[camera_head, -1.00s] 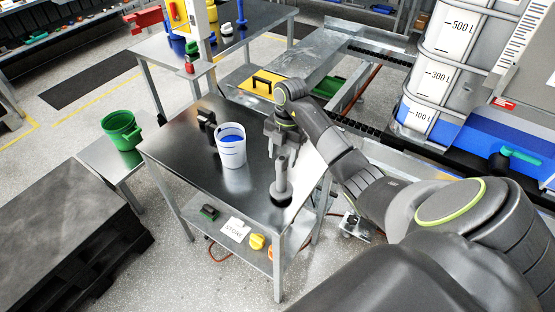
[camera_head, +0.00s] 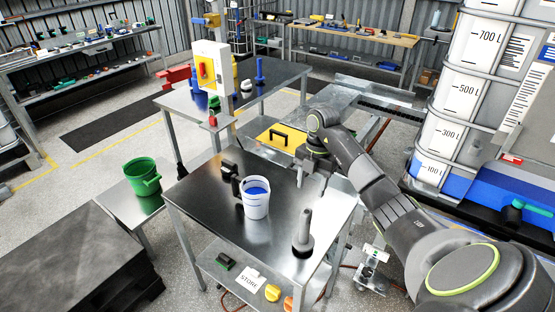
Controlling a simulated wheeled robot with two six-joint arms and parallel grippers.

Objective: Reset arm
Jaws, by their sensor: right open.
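My right arm reaches in from the lower right. My right gripper (camera_head: 312,184) is open and empty over the back right part of the steel table (camera_head: 207,205). A grey upright tool with a round dark base (camera_head: 303,236) stands on that table, in front of and below the gripper, apart from it in the picture. A white bucket with blue contents (camera_head: 256,201) stands left of the gripper. My left gripper is out of view.
A dark handled item (camera_head: 230,178) sits behind the bucket. A green bucket (camera_head: 142,177) stands on a low side table at left. A yellow item with a black handle (camera_head: 281,138) lies behind. A big graduated tank (camera_head: 470,90) stands at right. The table's front left is clear.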

